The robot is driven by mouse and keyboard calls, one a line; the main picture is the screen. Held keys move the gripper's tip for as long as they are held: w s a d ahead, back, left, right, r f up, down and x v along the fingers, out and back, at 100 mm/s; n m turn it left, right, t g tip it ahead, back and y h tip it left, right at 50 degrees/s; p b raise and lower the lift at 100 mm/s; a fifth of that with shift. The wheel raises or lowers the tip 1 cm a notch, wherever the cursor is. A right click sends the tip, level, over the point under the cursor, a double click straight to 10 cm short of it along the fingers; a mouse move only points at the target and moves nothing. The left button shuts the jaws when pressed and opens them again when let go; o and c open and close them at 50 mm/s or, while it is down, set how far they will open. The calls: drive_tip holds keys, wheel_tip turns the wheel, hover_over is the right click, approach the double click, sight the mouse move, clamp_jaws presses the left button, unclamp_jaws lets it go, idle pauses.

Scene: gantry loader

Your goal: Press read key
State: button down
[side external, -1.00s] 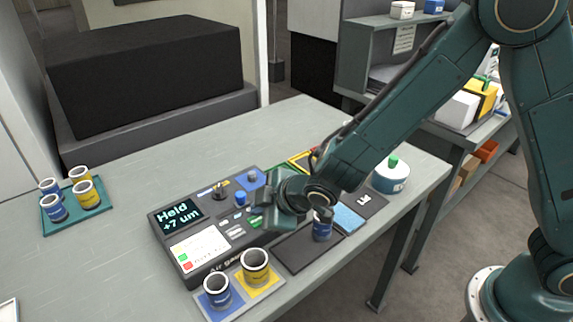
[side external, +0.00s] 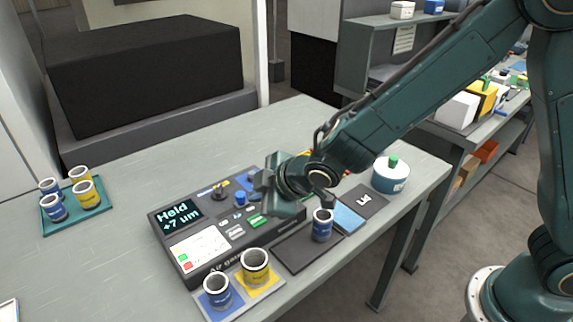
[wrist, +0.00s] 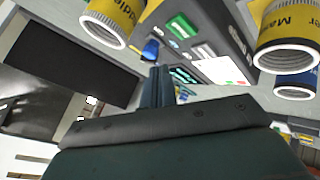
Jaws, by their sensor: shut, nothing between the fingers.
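The air gauge (side external: 192,272) is a dark box on the bench with a lit display (side external: 178,215) reading "Held +7 um". Its panel has several small keys, among them a green key (side external: 259,221), which also shows in the wrist view (wrist: 182,26). The key labels are too small to read. My gripper (side external: 260,184) is above the right part of the gauge, apart from the keys. In the wrist view its fingers (wrist: 158,84) are together and hold nothing.
Blue and yellow rings (side external: 255,266) stand on coloured pads in front of the gauge. A green tray (side external: 62,225) of rings is at left, and a white-and-teal pot (side external: 391,176) at right. Bench between tray and gauge is clear.

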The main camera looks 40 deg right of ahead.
drive_tip(key=shift+r, duration=0.65)
drive_tip(key=shift+d+r, duration=0.15)
drive_tip(key=shift+d, duration=0.05)
drive_tip(key=s+d+r+m+g+h, duration=0.1)
drive_tip(key=s+d+r+m+g, duration=0.1)
drive_tip(key=s+d+r+m, duration=0.75)
drive_tip(key=s+d+r, duration=0.1)
drive_tip(key=s+d, duration=0.4)
drive_tip(key=s+d+r+m+g, duration=0.1)
drive_tip(key=s+d, duration=0.5)
drive_tip(key=s, duration=0.7)
wheel_tip(320, 180, up, 2)
drive_tip(key=shift+d+r+m+h, duration=0.1)
drive_tip(key=shift+d+m+h, duration=0.2)
drive_tip(key=shift+m+h, duration=0.15)
